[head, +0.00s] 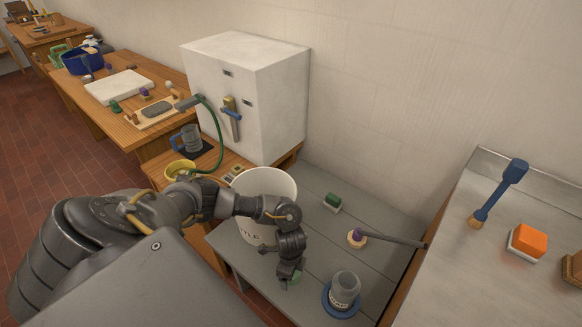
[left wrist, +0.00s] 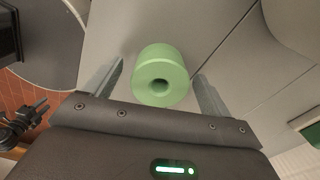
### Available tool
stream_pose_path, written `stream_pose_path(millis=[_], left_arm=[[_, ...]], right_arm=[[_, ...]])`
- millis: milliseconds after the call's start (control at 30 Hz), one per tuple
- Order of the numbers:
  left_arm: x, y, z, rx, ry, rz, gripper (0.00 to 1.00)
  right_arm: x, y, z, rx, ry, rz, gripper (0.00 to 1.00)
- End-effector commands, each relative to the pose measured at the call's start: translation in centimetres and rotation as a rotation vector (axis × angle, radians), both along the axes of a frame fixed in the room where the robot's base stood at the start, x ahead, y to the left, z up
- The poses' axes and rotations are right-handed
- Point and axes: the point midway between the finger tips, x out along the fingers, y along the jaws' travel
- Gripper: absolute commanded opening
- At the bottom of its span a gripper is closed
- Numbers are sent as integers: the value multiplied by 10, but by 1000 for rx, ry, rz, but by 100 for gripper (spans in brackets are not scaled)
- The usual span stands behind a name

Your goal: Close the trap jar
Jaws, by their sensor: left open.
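A pale green stopper (left wrist: 163,76) with a hole in its top stands between the fingers of my left gripper (left wrist: 163,88) in the left wrist view. The fingers are open, with a gap on both sides of it. In the head view my left gripper (head: 289,277) points down over the grey bench, and only a bit of the green stopper (head: 295,280) shows behind it. The grey see-through trap jar (head: 345,288), with a label, stands upright and open-topped on a blue base (head: 339,312) to the right. A dark jointed part, seemingly my right gripper (left wrist: 36,114), shows small at the left wrist view's edge.
A white bucket (head: 264,184) stands close behind my left arm. A green-topped block (head: 332,203) and a round piece with a dark handle (head: 358,239) lie farther back on the bench. A raised metal counter (head: 474,284) borders the right.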

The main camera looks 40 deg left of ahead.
Motion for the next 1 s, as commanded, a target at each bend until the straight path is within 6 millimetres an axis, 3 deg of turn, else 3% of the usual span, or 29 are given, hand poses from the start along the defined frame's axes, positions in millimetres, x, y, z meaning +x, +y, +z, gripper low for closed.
stream_pose_path(millis=[300, 667, 1000], left_arm=[[0, 0, 0, 0, 0, 0, 83], [0, 0, 0, 0, 0, 0, 37], [0, 0, 4, -1, -1, 1, 36]], right_arm=[[0, -1, 0, -1, 0, 0, 43], [1, -2, 0, -3, -2, 1, 43], [1, -3, 2, -3, -2, 1, 43]])
